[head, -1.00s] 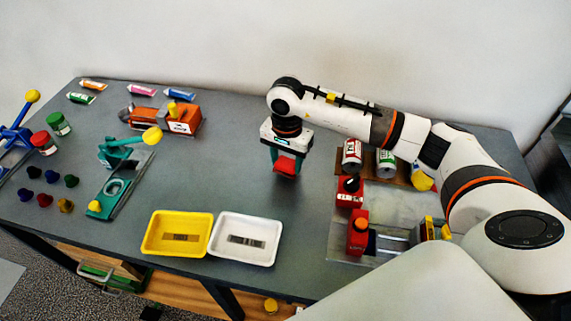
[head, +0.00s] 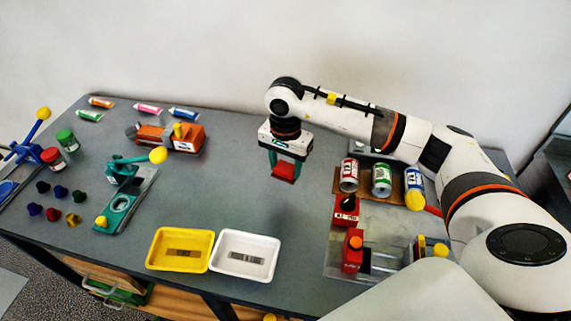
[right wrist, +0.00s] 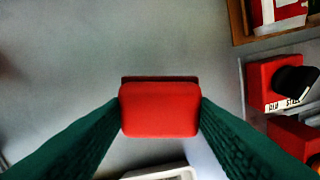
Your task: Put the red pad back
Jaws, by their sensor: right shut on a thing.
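The red pad (head: 284,172) is a small red block with rounded corners. My right gripper (head: 285,160) is shut on it, with green fingers on its two sides. In the right wrist view the pad (right wrist: 160,109) sits between both fingertips, with a darker red edge behind it. It appears to be held above the bare grey table, left of the red pieces. A red box with a black knob (head: 346,212) stands on the grey plate at the right; its label, partly readable as "RED", shows in the right wrist view (right wrist: 283,84). My left gripper is not in view.
A red block with an orange top (head: 353,250) stands near the red box. Yellow (head: 153,257) and white (head: 273,262) trays lie at the front. A green lever press (head: 115,205) stands left. The table's middle is clear.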

